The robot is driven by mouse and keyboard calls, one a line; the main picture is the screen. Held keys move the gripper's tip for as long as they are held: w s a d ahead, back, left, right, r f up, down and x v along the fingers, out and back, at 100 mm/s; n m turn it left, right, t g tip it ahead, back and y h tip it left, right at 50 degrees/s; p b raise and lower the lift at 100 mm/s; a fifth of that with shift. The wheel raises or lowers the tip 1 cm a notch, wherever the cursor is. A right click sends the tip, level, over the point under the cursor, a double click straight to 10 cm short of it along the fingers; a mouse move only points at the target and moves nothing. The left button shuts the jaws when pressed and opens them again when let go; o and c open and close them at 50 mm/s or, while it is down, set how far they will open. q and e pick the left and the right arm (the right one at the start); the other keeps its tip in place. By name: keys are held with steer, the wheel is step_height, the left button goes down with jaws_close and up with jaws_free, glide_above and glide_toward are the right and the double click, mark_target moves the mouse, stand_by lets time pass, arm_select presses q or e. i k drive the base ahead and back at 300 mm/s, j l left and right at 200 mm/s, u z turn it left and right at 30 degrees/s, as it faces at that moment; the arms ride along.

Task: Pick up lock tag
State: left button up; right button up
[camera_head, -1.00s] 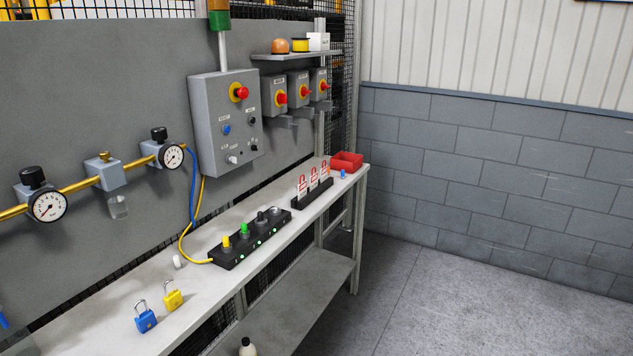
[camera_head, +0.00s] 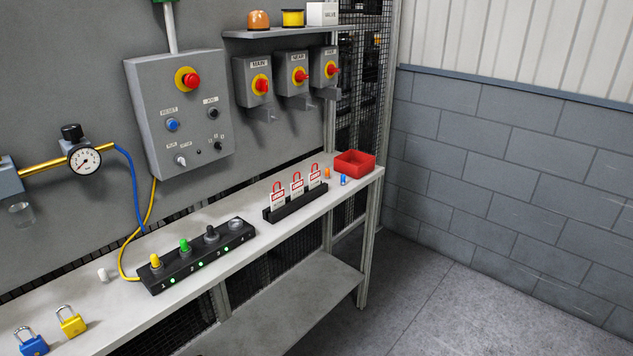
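Three white lock tags with red tops and red hoops stand upright in a black rack on the bench: a left tag (camera_head: 278,195), a middle tag (camera_head: 297,185) and a right tag (camera_head: 315,175). The black rack (camera_head: 296,203) sits near the bench's right part, left of a red bin. The writing on the tags is too small to read. Neither of my grippers shows in the view.
A control box (camera_head: 180,115) and three switches hang behind. Floor (camera_head: 440,300) at right is clear.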

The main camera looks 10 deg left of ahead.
mark_target(297, 187)
steer(key=i+l, duration=0.2)
steer(key=l, duration=0.15)
steer(key=i+l+u, duration=0.1)
steer(key=i+l, duration=0.25)
steer(key=l, duration=0.3)
steer(key=i+l, duration=0.2)
steer(key=l, duration=0.15)
steer(key=i+l+u, duration=0.1)
steer(key=l, duration=0.25)
steer(key=i+l, duration=0.25)
steer(key=i+l+u, duration=0.1)
steer(key=l, duration=0.35)
steer(key=i, duration=0.05)
